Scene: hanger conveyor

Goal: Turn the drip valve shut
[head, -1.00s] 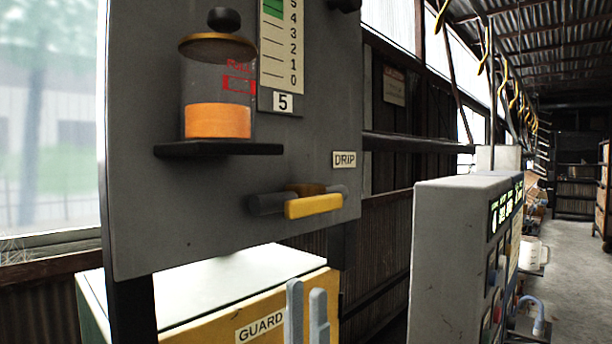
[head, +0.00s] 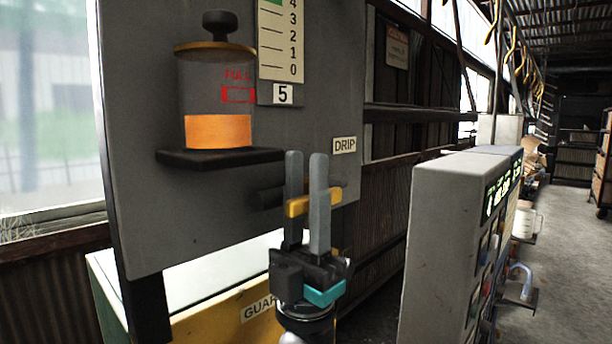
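The drip valve has a yellow lever handle (head: 298,207) on a dark horizontal pipe. It sits low on the grey panel, below the DRIP label (head: 344,145). The lever lies roughly level, along the pipe. My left gripper (head: 306,157) points up in front of the panel, its two grey fingers apart. The fingers overlap the lever in the picture, and their tips reach above it. They partly hide the pipe and lever, and I cannot tell whether they touch the lever. My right gripper is not in view.
A glass cup of orange liquid (head: 217,130) stands on a dark shelf (head: 215,158) above the valve. A yellow GUARD box (head: 215,322) is below the panel. A grey control cabinet (head: 440,230) stands to the right. An aisle runs at the far right.

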